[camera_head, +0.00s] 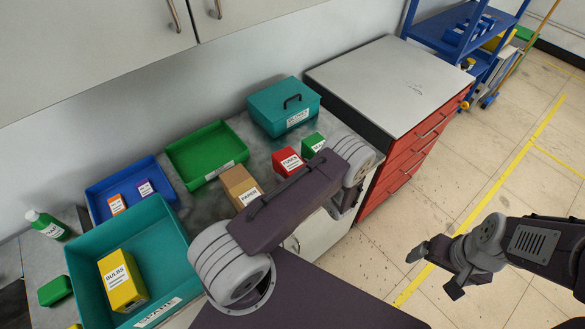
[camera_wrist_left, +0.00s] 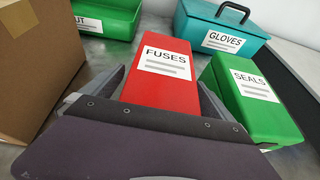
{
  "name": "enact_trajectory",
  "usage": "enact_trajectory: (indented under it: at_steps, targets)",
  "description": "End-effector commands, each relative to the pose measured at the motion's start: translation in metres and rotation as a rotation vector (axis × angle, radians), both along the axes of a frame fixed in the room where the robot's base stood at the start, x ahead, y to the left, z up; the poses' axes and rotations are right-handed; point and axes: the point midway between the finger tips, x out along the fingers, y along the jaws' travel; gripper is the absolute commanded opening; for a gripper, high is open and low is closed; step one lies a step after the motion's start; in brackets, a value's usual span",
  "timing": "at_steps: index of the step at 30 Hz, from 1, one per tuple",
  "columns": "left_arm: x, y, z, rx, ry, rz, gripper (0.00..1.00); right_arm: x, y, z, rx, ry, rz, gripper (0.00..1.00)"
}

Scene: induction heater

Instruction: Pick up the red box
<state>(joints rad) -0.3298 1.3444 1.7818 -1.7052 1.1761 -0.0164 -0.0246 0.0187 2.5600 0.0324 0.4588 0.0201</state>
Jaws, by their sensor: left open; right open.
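The red box (camera_head: 286,161), labelled FUSES, stands on the grey counter beside a green box; it is partly covered by my left arm in the head view. In the left wrist view the red box (camera_wrist_left: 160,92) fills the middle. My left gripper (camera_wrist_left: 162,80) is open, with one finger along each side of the red box; I cannot tell whether they touch it. In the head view my left arm hides its fingers. My right gripper (camera_head: 436,269) is open and empty, out over the floor at the right.
The green SEALS box (camera_wrist_left: 256,100) is close to the right finger. The cardboard PAPER box (camera_head: 240,184) stands left of the red box. The teal GLOVES case (camera_head: 283,104) and green tray (camera_head: 205,142) are behind. A red drawer cabinet (camera_head: 415,150) stands to the right.

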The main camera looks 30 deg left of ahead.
Motion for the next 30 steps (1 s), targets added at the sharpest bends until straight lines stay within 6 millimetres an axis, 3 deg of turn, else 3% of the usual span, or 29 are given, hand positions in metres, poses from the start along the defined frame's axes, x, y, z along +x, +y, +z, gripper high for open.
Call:
enact_trajectory:
  at_steps: [6, 16, 25, 30]
  targets:
    - [0.001, 0.001, -0.001, 0.000, 0.000, -0.001, 0.95, 0.000, 0.000, -0.001, 0.000, 0.000, 0.000, 0.90]
    - [0.001, 0.001, -0.001, 0.001, -0.001, -0.001, 0.04, 0.000, 0.000, -0.001, 0.000, 0.000, 0.000, 0.90]
    - [0.001, 0.001, 0.003, 0.002, -0.003, 0.000, 0.03, 0.000, 0.000, -0.001, 0.000, 0.000, 0.000, 0.90]
    - [0.002, 0.000, 0.018, 0.001, -0.005, -0.001, 0.03, 0.000, 0.000, -0.006, 0.000, 0.000, 0.000, 0.90]
